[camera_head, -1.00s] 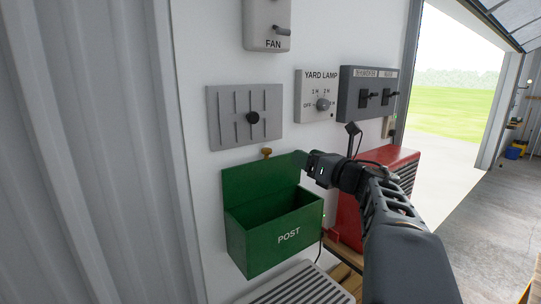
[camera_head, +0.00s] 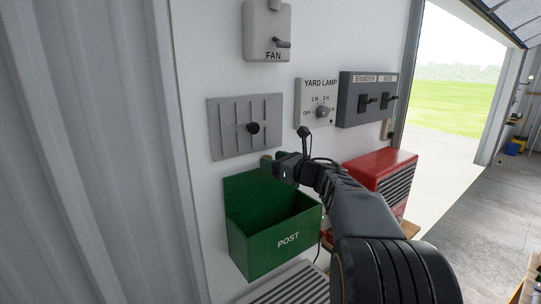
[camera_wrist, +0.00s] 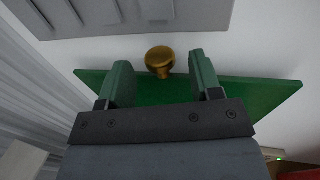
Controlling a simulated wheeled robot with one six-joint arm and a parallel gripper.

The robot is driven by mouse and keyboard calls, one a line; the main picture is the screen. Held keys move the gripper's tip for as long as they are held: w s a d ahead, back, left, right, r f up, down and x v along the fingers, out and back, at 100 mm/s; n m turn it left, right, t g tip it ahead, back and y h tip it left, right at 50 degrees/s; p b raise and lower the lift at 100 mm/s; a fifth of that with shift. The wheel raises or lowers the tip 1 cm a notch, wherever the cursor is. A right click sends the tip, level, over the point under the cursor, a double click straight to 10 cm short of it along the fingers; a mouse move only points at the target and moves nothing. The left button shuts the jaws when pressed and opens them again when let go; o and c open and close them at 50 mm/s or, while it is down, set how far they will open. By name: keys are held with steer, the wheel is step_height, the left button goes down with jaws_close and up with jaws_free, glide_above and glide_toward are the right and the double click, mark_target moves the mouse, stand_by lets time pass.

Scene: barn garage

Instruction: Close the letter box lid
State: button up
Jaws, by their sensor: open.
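The green letter box (camera_head: 277,247), marked POST, hangs on the white wall. Its lid (camera_head: 238,195) stands up against the wall, so the box is open at the top. The lid's green panel spans the wrist view (camera_wrist: 258,96). A round brass knob (camera_wrist: 160,58) is at the lid's edge in the wrist view; my gripper hides it in the head view. My gripper (camera_head: 268,163) is open at the top of the lid. In the wrist view its two fingers (camera_wrist: 159,64) are to either side of the knob, with gaps between.
A red cabinet (camera_head: 380,167) stands to the right. A pale slatted unit (camera_head: 292,287) is below.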

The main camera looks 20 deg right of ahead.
steer(key=shift+w+a, duration=0.3)
steer(key=shift+w, duration=0.35)
jaws_close()
